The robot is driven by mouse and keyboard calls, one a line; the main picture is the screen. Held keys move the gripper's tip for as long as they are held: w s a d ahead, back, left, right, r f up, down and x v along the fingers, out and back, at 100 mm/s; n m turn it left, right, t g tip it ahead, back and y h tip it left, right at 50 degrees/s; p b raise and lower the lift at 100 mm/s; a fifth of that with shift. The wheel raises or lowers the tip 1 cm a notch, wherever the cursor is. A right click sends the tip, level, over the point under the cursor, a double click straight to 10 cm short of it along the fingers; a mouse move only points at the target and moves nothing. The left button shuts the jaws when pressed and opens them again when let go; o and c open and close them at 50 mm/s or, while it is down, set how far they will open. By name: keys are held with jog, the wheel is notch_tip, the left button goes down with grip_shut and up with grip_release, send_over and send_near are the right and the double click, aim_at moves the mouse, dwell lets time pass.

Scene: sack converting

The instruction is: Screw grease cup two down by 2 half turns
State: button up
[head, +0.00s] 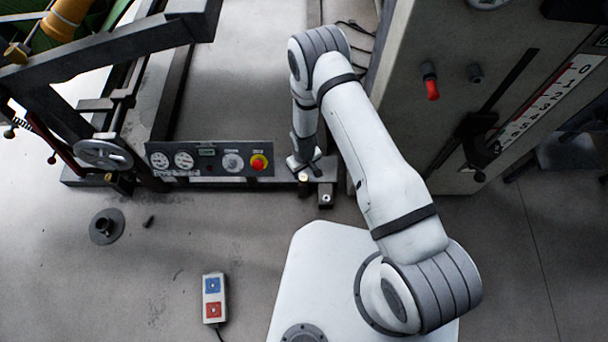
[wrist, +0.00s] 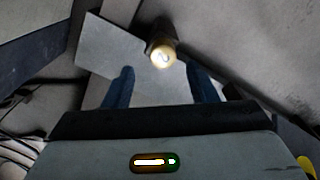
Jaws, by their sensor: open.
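A small round brass cap (wrist: 163,56) with a pale mark on top stands on a post in the wrist view. The mark is too blurred to read surely. It lies just beyond and roughly between the two dark fingers of my gripper (wrist: 160,76), which are open and empty. In the head view, my gripper (head: 304,164) points down at the low frame's corner, beside a brass cap (head: 303,178). Another small capped fitting (head: 326,199) stands slightly nearer the camera. I cannot tell from the head view which of these is the cap in the wrist view.
A control panel (head: 210,159) with gauges and a red stop button stands left of my gripper. A tall grey cabinet (head: 425,110) with a numbered scale stands close on the right. A handwheel (head: 103,154) is further left. Open floor with a button pendant (head: 213,298) lies in front.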

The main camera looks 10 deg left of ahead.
aim_at(303, 176)
notch_tip(303, 176, down, 5)
jog(key=shift+s+a+r+b, duration=0.1)
jog(key=shift+s+a+b, duration=0.05)
jog(key=shift+b, duration=0.4)
jog(key=c, duration=0.9)
jog(key=shift+d, duration=0.25)
jog(key=shift+c, duration=0.3)
jog(key=shift+a, duration=0.15)
jog(key=shift+w+a, duration=0.1)
jog(key=shift+w, duration=0.1)
jog(key=shift+m, duration=0.4)
